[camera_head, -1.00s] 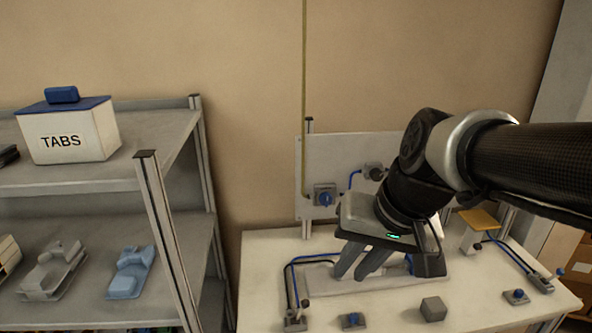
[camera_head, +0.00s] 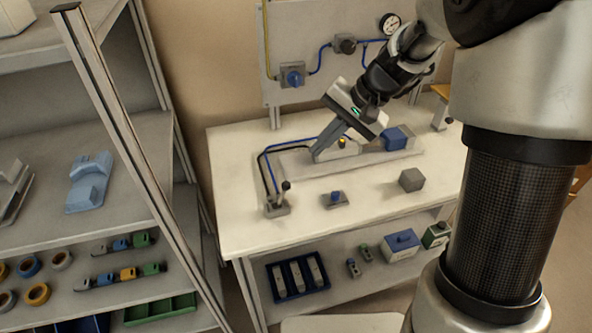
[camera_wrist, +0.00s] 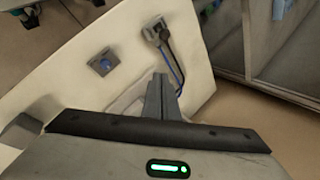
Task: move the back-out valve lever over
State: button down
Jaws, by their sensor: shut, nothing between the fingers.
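A hand valve (camera_head: 276,207) with a dark ball-topped lever (camera_head: 286,187) stands near the front left of the white table, with a black and a blue hose running to it. No readable label shows, so I cannot tell whether it is the back-out valve. The lever leans slightly right in the head view. The valve also shows in the wrist view (camera_wrist: 157,33), beyond my fingertips. My gripper (camera_head: 316,156) is shut and empty, tilted down over the left end of the fixture, behind the valve and apart from it. Its closed fingers show in the wrist view (camera_wrist: 160,92).
A blue knob on a grey plate (camera_head: 335,199) and a grey cube (camera_head: 411,180) stand right of the valve. The fixture with a blue block (camera_head: 397,138) lies behind. A shelf unit (camera_head: 115,130) is on the left. The table's front left corner is clear.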

aim_at(283, 193)
jog(key=x, duration=0.9)
jog(key=shift+f+b, duration=0.25)
jog(key=shift+b, duration=0.15)
jog(key=shift+s+a, duration=0.25)
jog(key=shift+a, duration=0.1)
jog(key=shift+s+a+r+p, duration=0.15)
jog(key=shift+s+r, duration=0.1)
jog(key=shift+s, duration=0.55)
jog(key=shift+s+a+r+p, duration=0.15)
jog(key=shift+s+r, duration=0.15)
jog(key=shift+s, duration=0.45)
jog(key=shift+r, duration=0.1)
